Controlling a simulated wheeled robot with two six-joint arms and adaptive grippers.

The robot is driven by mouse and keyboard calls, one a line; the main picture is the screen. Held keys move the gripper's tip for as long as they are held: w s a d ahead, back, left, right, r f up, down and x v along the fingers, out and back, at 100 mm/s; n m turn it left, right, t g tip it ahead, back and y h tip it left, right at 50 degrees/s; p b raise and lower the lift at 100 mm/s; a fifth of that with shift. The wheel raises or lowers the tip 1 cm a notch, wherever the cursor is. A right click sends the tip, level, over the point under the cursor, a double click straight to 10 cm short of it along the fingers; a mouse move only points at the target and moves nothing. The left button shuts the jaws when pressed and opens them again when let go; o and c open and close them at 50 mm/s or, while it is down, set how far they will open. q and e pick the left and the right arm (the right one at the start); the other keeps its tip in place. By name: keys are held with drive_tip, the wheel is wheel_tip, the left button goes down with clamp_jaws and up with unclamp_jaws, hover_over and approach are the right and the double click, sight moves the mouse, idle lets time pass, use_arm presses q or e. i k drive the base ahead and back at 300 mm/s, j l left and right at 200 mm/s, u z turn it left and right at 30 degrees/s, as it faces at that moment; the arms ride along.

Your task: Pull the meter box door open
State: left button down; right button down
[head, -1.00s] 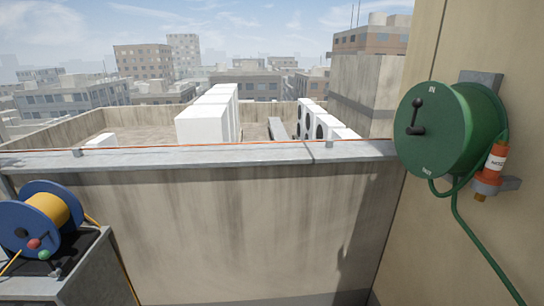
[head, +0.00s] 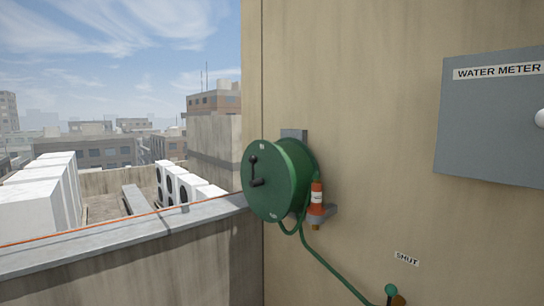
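The meter box door (head: 490,125) is a flat grey panel on the beige wall at the right of the head view. It bears a white "WATER METER" label. A white round knob (head: 540,118) sits at its right side, cut by the picture's edge. The door looks shut, but its right part is out of view. Neither of my grippers is in view.
A green hose reel (head: 280,180) with a black crank juts from the wall left of the box. An orange nozzle (head: 317,196) stands in a bracket beside it. Below are a "SHUT" label (head: 407,258) and a green knob (head: 391,290). A parapet (head: 130,240) runs left.

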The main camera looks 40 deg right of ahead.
sight(491, 124)
drive_tip(key=z, duration=2.35)
